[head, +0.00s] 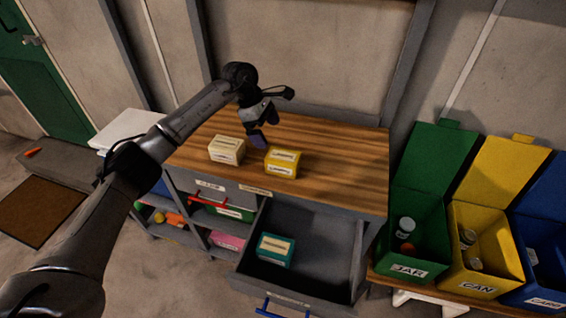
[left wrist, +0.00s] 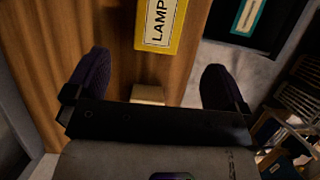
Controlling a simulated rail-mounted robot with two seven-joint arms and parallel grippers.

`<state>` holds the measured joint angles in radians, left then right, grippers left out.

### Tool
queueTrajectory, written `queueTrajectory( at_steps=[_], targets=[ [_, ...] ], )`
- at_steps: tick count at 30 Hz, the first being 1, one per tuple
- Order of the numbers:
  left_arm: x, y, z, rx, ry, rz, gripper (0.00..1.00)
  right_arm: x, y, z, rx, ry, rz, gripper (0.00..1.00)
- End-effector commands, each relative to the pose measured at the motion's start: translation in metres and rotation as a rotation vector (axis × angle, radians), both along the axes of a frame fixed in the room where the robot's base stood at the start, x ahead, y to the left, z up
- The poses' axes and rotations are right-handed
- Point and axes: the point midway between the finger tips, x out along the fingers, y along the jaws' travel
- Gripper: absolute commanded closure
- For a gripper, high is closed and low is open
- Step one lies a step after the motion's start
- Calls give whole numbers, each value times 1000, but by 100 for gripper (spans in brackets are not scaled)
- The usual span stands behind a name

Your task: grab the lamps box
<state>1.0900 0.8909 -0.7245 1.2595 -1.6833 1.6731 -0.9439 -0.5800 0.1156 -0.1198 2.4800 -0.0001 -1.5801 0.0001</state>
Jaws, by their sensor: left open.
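The lamps box is a yellow box (head: 282,162) with a white label, lying on the wooden top of the workbench near its front edge. In the left wrist view the yellow box (left wrist: 172,44) shows at the top, with "LAMP" readable and the rest cut off. My left gripper (head: 263,127) is above the bench top, behind and slightly left of the yellow box. In the left wrist view its fingers (left wrist: 155,80) are spread apart with nothing gripped. The yellow box lies beyond the fingertips, apart from them. My right gripper is not in view.
A cream box (head: 227,150) sits left of the yellow box; a cream block (left wrist: 148,95) shows between the fingers. Below, an open drawer (head: 330,245) holds a teal box (head: 275,250). Green (head: 415,240), yellow and blue bins stand at right. The bench top's right side is clear.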

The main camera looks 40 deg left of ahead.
Motion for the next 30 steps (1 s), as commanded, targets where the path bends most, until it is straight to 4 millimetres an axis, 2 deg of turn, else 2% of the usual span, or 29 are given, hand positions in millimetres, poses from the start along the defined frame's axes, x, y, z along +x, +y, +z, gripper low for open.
queueTrajectory(
  at_steps=[12,23,30],
  targets=[
    [10,-24,-61,-3,0,1,0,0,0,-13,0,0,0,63],
    [15,-35,-82,-2,0,2,0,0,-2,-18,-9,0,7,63],
    [21,-49,-109,-3,0,1,0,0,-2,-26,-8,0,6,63]
  ],
)
